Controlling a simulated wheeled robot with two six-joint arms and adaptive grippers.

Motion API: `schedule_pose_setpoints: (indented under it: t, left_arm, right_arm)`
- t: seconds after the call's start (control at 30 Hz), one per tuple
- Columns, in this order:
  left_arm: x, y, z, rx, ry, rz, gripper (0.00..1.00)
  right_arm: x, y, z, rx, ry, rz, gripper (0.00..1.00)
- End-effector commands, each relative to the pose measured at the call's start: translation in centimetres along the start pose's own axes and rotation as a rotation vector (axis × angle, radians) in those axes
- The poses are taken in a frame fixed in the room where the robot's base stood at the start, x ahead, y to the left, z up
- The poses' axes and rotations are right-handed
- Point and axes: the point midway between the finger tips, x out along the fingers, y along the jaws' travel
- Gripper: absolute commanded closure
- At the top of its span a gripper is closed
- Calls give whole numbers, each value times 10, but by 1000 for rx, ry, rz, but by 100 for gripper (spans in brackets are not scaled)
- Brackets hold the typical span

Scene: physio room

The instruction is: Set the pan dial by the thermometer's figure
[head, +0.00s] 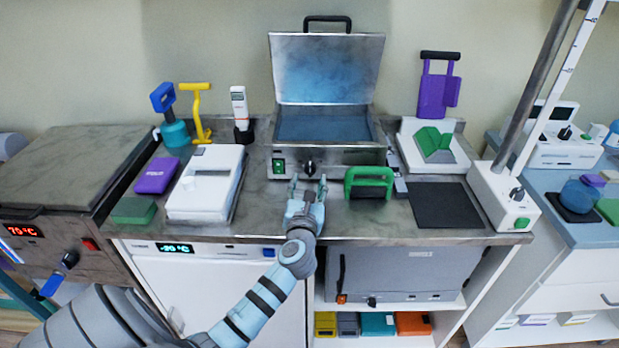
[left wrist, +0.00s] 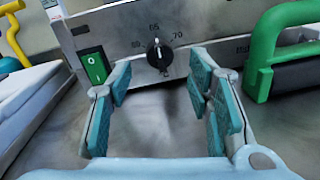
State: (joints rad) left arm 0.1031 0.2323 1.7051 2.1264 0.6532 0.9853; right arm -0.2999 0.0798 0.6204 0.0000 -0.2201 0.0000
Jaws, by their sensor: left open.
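The pan (head: 330,154) is a steel box with its lid up and bluish water inside. Its black dial (head: 310,168) is on the front panel; in the left wrist view the dial (left wrist: 159,54) has figures around it, with 65 at the top and 70 to the right. Its white mark points about up, near 65. The white thermometer (head: 239,103) stands in a black holder left of the pan; its figure is too small to read. My left gripper (head: 308,183) is open and empty in front of the dial, fingers either side of it, apart from it. My right gripper is out of view.
A green switch (left wrist: 94,67) is left of the dial. A green-handled block (head: 369,183) stands close right of my gripper. A white device (head: 206,185) is to the left and a dark mat (head: 447,206) to the right.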

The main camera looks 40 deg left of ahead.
Motion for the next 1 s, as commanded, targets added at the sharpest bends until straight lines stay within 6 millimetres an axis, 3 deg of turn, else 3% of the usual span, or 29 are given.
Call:
schedule_pose_setpoints:
  t: [0.2,0.53,0.57,0.83,1.0]
  left_arm:
    - [32,0,-1,1,-1,0,53]
    - [38,0,0,2,-1,0,53]
    - [38,0,0,2,-1,0,55]
    - [38,0,0,2,-1,0,98]
    - [38,0,0,6,0,-1,100]
  right_arm:
    - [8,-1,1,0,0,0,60]
    - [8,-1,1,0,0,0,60]
    - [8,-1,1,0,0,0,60]
    - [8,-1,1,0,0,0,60]
    - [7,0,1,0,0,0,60]
